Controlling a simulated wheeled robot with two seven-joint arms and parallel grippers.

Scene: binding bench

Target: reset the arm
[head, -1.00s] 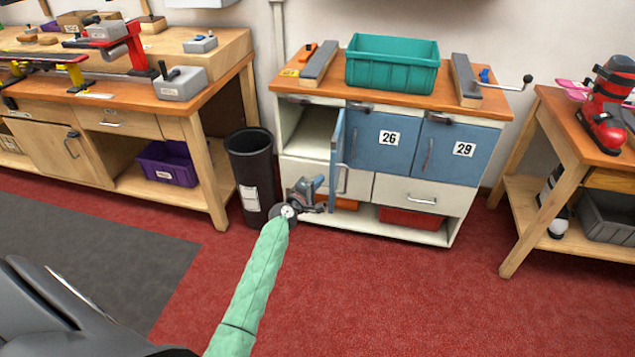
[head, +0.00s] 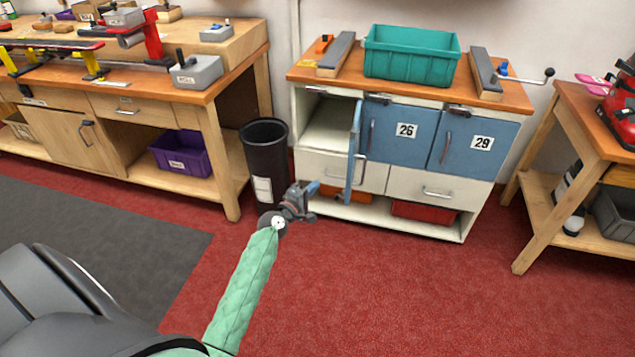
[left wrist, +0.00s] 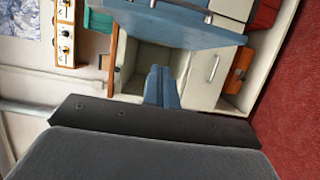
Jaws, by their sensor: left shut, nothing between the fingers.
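My left arm, in a green sleeve, reaches up from the bottom of the head view. My left gripper (head: 311,188) is shut and empty, in front of the white cabinet (head: 424,229). Its blue fingers (left wrist: 162,87) also show in the left wrist view, pressed together. The cabinet's left door (head: 353,153) stands open toward me and shows an empty-looking compartment (head: 332,126). The gripper looks close to this door in the head view; I cannot tell the exact gap. My right gripper is not in view.
A black bin (head: 265,155) stands left of the cabinet. A teal crate (head: 411,56) sits on the cabinet top. Doors 26 (head: 404,133) and 29 (head: 478,142) are shut. Workbenches stand on both sides. The red carpet (head: 400,300) in front is clear.

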